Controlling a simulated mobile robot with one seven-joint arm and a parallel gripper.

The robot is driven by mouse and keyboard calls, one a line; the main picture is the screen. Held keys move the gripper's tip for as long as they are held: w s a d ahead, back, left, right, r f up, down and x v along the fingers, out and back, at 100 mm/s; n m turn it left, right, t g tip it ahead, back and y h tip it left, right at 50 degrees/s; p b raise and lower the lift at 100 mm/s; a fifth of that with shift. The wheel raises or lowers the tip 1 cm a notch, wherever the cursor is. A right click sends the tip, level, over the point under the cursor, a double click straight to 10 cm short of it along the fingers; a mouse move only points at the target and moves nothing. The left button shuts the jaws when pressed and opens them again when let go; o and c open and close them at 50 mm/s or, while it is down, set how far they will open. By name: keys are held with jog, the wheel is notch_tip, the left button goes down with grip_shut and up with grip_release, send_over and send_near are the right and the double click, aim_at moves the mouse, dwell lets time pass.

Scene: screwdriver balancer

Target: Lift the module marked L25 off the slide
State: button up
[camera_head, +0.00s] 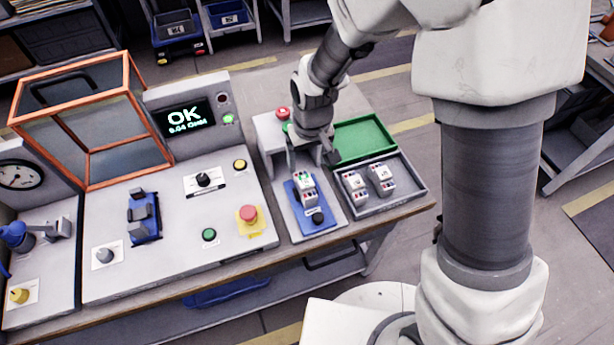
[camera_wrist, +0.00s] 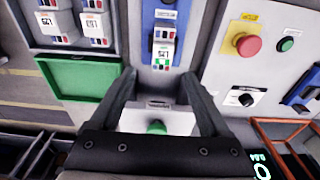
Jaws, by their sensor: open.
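The module (camera_wrist: 163,50) on the slide is white with coloured terminals and a green light; its upside-down label appears to read L25. In the head view the module (camera_head: 305,187) sits on the blue slide (camera_head: 294,203), behind a black knob (camera_head: 318,217). My gripper (camera_wrist: 159,78) is open and empty, its two dark fingers spread wide. In the wrist view the module lies just beyond the fingertips, roughly centred between them. In the head view my gripper (camera_head: 312,152) hangs behind the module, by the white stand; its fingers are partly hidden.
A grey tray (camera_head: 399,202) right of the slide holds two similar modules (camera_head: 355,186). A green tray (camera_head: 365,137) lies behind it. The white stand (camera_head: 268,133) with red and green buttons is close to my gripper. Left is a panel (camera_head: 160,265) with an emergency button (camera_head: 248,214).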

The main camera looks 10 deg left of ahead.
aim_at(305, 181)
jog(key=f, duration=0.4)
jog(key=shift+w+a+f, duration=0.1)
jog(key=shift+w+f, duration=0.2)
jog(key=f, duration=0.3)
jog(key=shift+s+a+f, duration=0.15)
jog(key=shift+a+f, duration=0.1)
jog(key=shift+f, duration=0.85)
grip_shut()
